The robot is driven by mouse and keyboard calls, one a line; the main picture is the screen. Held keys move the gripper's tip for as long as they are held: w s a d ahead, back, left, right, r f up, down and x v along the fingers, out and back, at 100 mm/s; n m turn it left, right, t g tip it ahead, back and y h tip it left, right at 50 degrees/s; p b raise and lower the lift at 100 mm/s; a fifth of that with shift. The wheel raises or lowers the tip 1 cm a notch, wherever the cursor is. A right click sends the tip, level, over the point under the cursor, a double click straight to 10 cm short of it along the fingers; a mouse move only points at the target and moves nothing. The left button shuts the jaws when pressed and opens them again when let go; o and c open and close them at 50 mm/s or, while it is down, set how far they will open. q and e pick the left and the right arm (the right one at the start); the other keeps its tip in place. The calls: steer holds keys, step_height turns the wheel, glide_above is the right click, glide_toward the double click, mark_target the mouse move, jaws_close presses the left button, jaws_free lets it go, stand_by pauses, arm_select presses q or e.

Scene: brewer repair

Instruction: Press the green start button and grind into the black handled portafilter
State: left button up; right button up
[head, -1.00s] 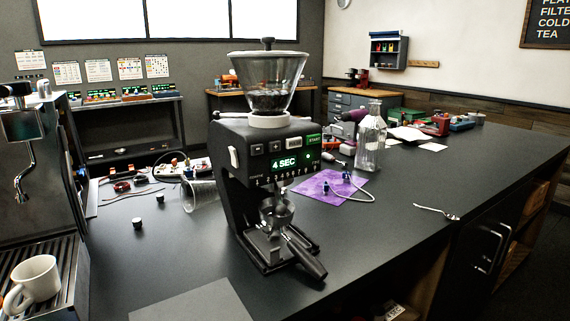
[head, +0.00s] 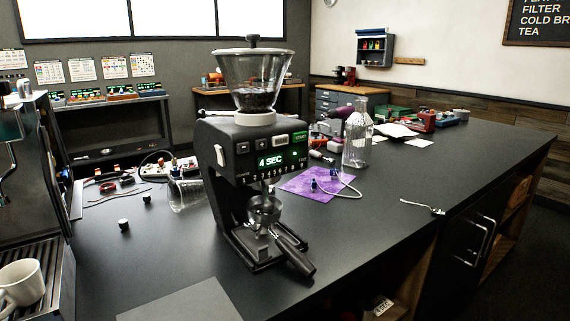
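The black grinder (head: 225,170) stands on the dark counter in the head view, with a clear hopper (head: 254,80) holding dark beans on top. The green start button (head: 300,137) is at the upper right of its front panel. The green display (head: 271,161) reads "4 SEC". The black handled portafilter (head: 290,252) sits under the spout, its handle pointing to the front right. Whether there are grounds in its basket is too small to tell. Neither of my grippers shows in the head view.
A glass bottle (head: 357,135) and a purple mat (head: 305,184) with a cable are behind the grinder to the right. A fork (head: 423,207) lies on the right. An espresso machine with a white cup (head: 20,284) is at the left. The counter right of the grinder is mostly clear.

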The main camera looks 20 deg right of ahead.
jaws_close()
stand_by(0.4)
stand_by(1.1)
